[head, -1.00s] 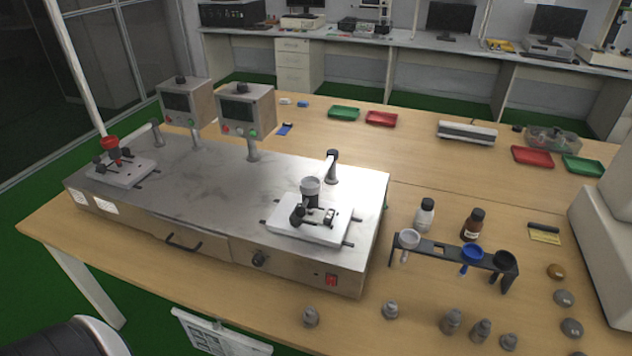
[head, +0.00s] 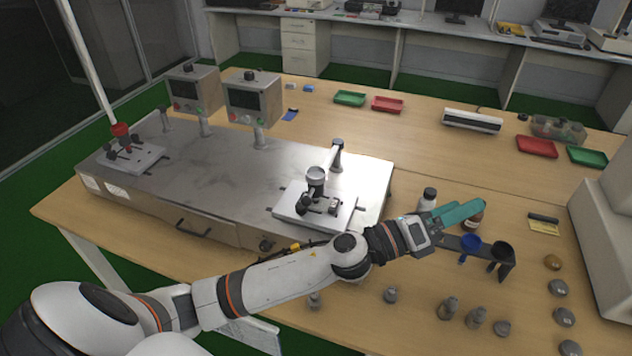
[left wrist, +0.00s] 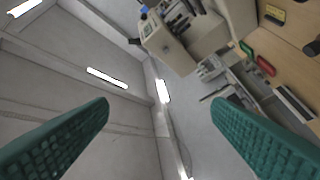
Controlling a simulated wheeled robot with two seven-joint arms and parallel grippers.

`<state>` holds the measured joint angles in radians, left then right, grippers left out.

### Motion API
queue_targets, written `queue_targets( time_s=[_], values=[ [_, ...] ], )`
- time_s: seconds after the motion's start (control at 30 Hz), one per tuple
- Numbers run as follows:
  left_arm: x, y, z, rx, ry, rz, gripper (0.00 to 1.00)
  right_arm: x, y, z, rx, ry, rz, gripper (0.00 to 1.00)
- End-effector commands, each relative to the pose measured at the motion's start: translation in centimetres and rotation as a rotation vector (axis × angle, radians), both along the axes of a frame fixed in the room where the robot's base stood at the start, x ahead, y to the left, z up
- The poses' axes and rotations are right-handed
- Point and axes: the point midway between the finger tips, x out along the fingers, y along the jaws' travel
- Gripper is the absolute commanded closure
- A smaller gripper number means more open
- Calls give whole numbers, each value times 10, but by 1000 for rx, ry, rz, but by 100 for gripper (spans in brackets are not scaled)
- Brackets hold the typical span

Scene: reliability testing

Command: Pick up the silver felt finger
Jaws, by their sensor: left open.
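A small rack (head: 508,264) on the table holds a blue felt finger (head: 471,246) and a black felt finger (head: 500,250). Its left end, where a pale silver piece sat in the earlier view, is hidden behind my left wrist. My left gripper (head: 480,208) is open, with teal fingers, above and in front of the rack and close to the bottles in the picture. In the left wrist view, the fingers (left wrist: 160,110) stand wide apart with nothing between them. My right gripper is not in view.
A metal test machine (head: 230,180) stands to the left, with a grey cup-shaped part (head: 316,175) on its right station. A white bottle (head: 427,199) and a brown bottle (head: 474,220) stand behind the rack. Several small grey weights (head: 448,308) lie at the table's front.

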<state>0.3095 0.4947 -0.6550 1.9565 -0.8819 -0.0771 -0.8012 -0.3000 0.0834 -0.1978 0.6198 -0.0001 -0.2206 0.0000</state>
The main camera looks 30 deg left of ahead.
Motion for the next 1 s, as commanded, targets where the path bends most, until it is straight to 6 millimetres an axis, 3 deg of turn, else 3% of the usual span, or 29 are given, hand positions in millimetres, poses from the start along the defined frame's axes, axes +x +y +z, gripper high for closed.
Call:
queue_targets(
  time_s=[0.03, 0.1, 0.17, 0.23, 0.27, 0.37, 0.4, 0.5, 0.6, 0.73, 0.77, 1.0],
  values=[
    [-6, -20, 18, 236, -221, -101, 27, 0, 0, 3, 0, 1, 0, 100],
    [-18, -39, 15, 581, -516, -249, 27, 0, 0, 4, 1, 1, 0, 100],
    [-23, -39, -2, 883, -746, -376, 27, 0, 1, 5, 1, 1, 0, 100],
    [-18, -15, -27, 1239, -974, -537, 27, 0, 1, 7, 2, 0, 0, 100],
    [-12, 3, -38, 1392, -1052, -611, 27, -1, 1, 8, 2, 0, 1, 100],
    [13, 86, -57, 1857, -1209, -880, 27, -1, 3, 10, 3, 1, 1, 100],
    [23, 124, -57, 2015, -1223, -994, 27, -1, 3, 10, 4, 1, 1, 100],
    [37, 209, -42, 2304, -1173, -1254, 27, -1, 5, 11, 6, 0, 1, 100],
    [40, 264, -23, 2454, -1082, -1443, 27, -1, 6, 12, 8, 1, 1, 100],
    [39, 299, -10, 2529, -999, -1571, 27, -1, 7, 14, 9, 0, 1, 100],
    [39, 303, -11, -2522, 984, 1577, 27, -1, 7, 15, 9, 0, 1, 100],
    [51, 315, -45, -2512, 971, 1587, 27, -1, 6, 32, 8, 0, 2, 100]
  ],
)
